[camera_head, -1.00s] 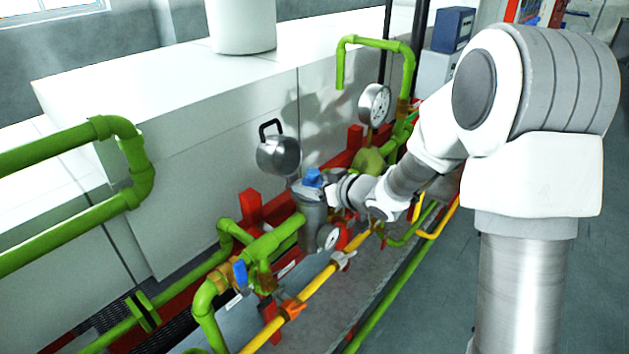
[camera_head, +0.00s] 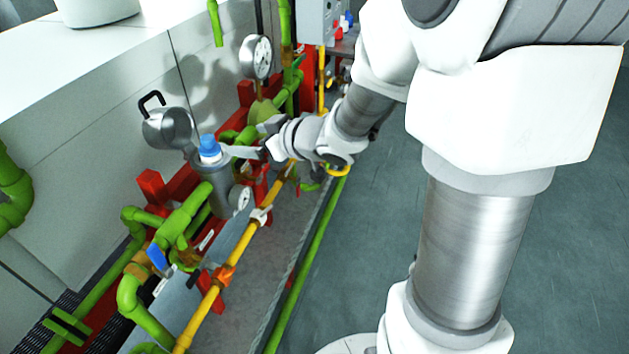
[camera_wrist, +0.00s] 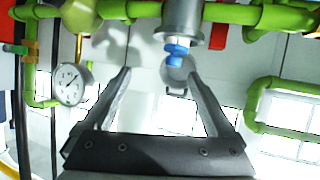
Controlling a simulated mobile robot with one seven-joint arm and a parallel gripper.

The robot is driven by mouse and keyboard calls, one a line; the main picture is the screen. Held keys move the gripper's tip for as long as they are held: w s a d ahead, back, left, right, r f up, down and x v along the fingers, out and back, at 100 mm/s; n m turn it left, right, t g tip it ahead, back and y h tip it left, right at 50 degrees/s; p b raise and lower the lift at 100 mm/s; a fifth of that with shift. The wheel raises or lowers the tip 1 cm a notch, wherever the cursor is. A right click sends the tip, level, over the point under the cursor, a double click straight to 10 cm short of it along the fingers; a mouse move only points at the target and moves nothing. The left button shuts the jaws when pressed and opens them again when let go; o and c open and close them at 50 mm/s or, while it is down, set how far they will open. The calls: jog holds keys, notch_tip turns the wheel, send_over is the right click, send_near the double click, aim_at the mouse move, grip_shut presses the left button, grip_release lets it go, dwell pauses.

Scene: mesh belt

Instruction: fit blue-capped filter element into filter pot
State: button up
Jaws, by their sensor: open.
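The filter element's blue cap (camera_head: 208,144) stands at the mouth of the grey filter pot (camera_head: 208,178), with a short pale band showing beneath it. The element's lower part is hidden, so its depth in the pot cannot be told. The wrist view, upside down, shows the blue cap (camera_wrist: 176,50) projecting from the pot (camera_wrist: 182,18). My gripper (camera_head: 232,151) is at the right of the cap. In the wrist view its two fingers (camera_wrist: 158,73) are spread and empty, with the cap beyond their tips.
The pot's round metal lid (camera_head: 167,128) with a black handle is swung open behind left. A dial gauge (camera_head: 256,56) rises behind my gripper. Green pipes (camera_head: 180,215) and a yellow pipe (camera_head: 245,249) surround the pot. The floor (camera_head: 345,240) on the right is clear.

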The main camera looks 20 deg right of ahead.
jog(key=s+d+r+m+h, duration=0.5)
jog(key=s+d+r+h, duration=0.25)
jog(key=d, duration=0.35)
jog(key=s+a+m+g, duration=0.1)
jog(key=s+g, duration=0.1)
jog(key=s, duration=0.7)
jog(key=s+a+f+m+g, duration=0.1)
jog(key=s+a+g, duration=0.1)
jog(key=s, duration=0.7)
jog(key=shift+a+m+g, duration=0.25)
jog(key=shift+m+g, duration=0.05)
jog(key=shift+g, duration=0.3)
